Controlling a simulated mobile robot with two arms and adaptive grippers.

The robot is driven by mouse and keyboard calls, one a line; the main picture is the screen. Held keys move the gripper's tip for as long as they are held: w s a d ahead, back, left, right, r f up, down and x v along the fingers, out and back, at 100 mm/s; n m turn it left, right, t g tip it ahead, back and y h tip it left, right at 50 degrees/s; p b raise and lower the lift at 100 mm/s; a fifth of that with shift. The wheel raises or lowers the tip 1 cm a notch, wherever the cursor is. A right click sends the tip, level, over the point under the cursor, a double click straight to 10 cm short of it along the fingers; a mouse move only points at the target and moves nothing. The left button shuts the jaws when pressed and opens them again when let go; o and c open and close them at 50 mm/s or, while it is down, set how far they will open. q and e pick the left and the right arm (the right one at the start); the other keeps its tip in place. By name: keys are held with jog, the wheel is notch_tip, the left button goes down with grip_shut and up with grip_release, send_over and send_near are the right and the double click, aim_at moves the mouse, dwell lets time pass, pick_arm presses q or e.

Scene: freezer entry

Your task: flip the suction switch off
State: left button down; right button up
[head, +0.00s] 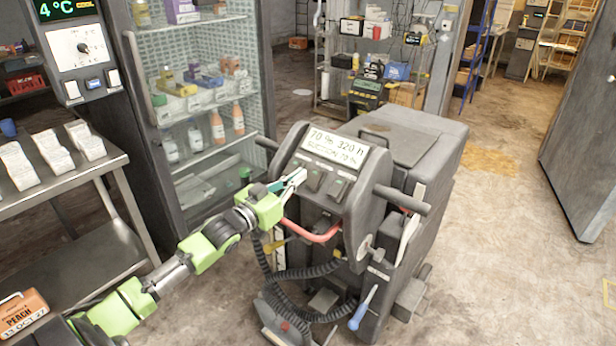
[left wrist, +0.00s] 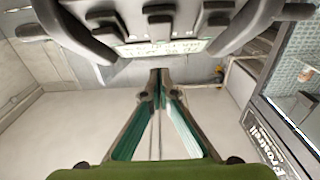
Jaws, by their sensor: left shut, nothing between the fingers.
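A grey floor-cleaning machine (head: 400,160) stands in the middle of the head view. Its sloped panel has a lit display (head: 334,149) reading 70 % and 320 h, with a second line that is hard to read. Dark rocker switches sit below it, including a middle one (head: 313,179) and a right one (head: 339,188); their labels are too small to read. My left gripper (head: 301,175) is shut and empty at the panel's left part, close to the switches. In the left wrist view its tips (left wrist: 157,76) point toward the middle switch (left wrist: 160,29); contact cannot be told. My right gripper is out of view.
The machine's handlebar grip (head: 402,200) juts right and a red curved handle (head: 312,234) lies below my gripper. A glass-door fridge (head: 262,60) stands behind left; a steel table (head: 100,160) is at the left. Floor at the right is clear.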

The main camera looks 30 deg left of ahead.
aim_at(318, 172)
pick_arm(q)
jog(key=shift+w+d+f, duration=0.1)
jog(key=shift+w+f, duration=0.35)
jog(key=shift+w, duration=0.3)
jog(key=shift+w+f, duration=0.4)
jog(key=shift+w, duration=0.3)
jog(key=shift+w+d+f, duration=0.1)
jog(key=shift+w+f, duration=0.35)
jog(key=shift+w, duration=0.3)
jog(key=shift+w+r+p, duration=0.15)
jog(key=shift+r+p, duration=0.1)
jog(key=shift+p, duration=0.7)
jog(key=shift+f+g, duration=0.25)
jog(key=shift+g, duration=0.05)
